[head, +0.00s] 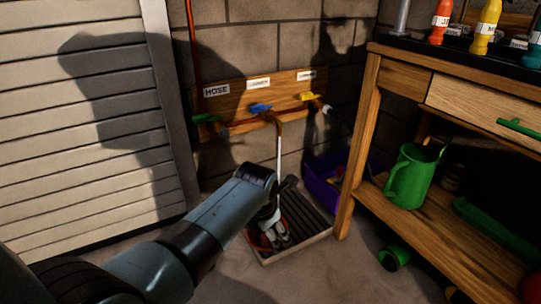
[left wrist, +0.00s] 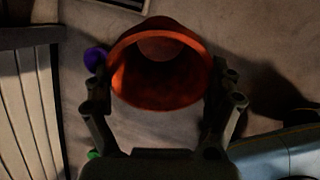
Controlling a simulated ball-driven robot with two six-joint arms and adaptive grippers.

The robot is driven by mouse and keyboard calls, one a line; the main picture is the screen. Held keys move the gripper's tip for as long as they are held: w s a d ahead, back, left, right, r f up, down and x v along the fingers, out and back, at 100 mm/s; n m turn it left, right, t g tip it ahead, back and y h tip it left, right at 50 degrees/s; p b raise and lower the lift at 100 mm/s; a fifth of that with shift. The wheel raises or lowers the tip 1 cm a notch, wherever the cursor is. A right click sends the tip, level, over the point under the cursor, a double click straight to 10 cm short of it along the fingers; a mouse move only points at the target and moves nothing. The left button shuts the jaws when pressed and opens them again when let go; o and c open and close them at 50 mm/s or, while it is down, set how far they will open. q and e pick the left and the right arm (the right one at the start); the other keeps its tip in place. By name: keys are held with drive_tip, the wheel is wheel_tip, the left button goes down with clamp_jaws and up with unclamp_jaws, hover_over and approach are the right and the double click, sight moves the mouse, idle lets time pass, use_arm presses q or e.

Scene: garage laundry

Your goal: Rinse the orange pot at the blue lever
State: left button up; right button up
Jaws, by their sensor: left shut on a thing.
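The blue lever (head: 260,108) is in the middle of a wooden board on the wall, above a copper-coloured spout. A pale straight streak (head: 278,152), looking like running water, drops from this spout and passes out of sight behind my left arm. My left gripper (head: 272,236) is low over the slatted drain tray (head: 306,213). It is shut on the orange pot (left wrist: 160,65), held between its two fingers with the round mouth facing the wrist camera. In the head view the pot is mostly hidden by the gripper. My right gripper is not in view.
A green lever (head: 205,117) and a yellow lever (head: 306,96) flank the blue one. A purple crate (head: 322,178) stands behind the tray. A wooden workbench (head: 360,140) with a green jug (head: 408,176) on its shelf limits the right. Louvred panel (head: 80,120) at left.

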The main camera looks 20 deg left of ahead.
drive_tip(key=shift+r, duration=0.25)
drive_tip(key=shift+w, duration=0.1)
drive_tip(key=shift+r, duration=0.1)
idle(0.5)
drive_tip(key=shift+p, duration=0.3)
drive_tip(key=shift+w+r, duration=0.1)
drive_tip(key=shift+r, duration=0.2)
idle(0.6)
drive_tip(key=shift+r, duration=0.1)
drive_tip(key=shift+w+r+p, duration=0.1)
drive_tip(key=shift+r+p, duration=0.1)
drive_tip(key=shift+p, duration=0.25)
